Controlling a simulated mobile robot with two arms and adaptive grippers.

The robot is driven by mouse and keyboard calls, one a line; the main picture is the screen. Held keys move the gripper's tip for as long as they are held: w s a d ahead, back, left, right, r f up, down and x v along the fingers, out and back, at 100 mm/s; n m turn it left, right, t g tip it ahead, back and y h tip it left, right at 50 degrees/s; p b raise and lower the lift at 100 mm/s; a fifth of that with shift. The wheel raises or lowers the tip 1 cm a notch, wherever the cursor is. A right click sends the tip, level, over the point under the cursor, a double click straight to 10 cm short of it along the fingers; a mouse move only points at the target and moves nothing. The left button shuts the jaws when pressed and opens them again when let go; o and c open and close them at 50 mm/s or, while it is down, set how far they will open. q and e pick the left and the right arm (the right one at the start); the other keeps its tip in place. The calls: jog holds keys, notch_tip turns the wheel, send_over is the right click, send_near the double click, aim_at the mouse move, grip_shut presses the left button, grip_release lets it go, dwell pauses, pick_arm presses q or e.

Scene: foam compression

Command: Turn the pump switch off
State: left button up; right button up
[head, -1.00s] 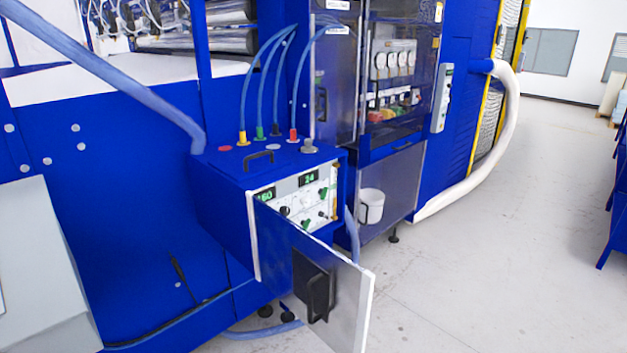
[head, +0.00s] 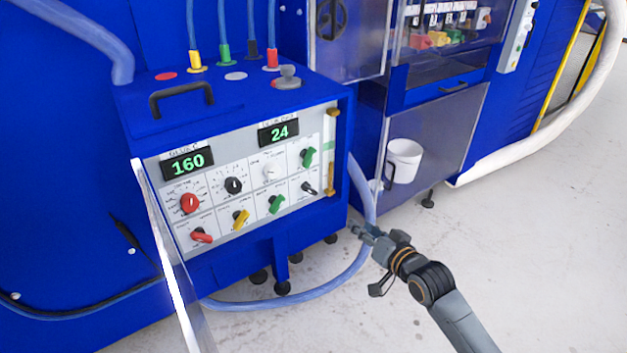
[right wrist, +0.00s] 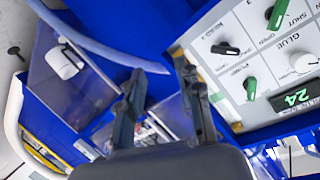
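The control panel (head: 235,175) is on the front of a blue box (head: 235,95). It has two green displays, reading 160 and 24, and several rotary knobs in red, black, white, yellow and green. A black switch (head: 308,188) sits at the lower right of the panel; it also shows in the right wrist view (right wrist: 225,48). The label naming the pump switch is too small to read. My right gripper (head: 360,232) is right of the panel and below it, apart from it. In the right wrist view its fingers (right wrist: 160,85) are spread and empty. My left gripper is out of view.
The box's door (head: 170,250) stands open at the panel's left edge. A blue hose (head: 345,280) loops down near my right gripper. The floor at the right is clear.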

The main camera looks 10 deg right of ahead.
aim_at(312, 160)
jog(key=s+a+r+n+t+y+b, duration=0.1)
jog(key=s+a+r+y, duration=0.15)
jog(key=r, duration=0.45)
jog(key=s+a+r+t+y+b, duration=0.1)
jog(key=a+r, duration=0.2)
jog(key=r, duration=0.4)
pick_arm(q)
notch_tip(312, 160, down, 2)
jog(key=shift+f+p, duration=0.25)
jog(key=shift+p, duration=0.15)
pick_arm(e)
jog(key=x, duration=1.3)
jog(key=shift+w+d+r, duration=0.1)
jog(key=shift+w+r, duration=0.2)
jog(key=shift+w, duration=0.2)
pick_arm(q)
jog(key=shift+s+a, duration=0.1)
pick_arm(e)
grip_shut()
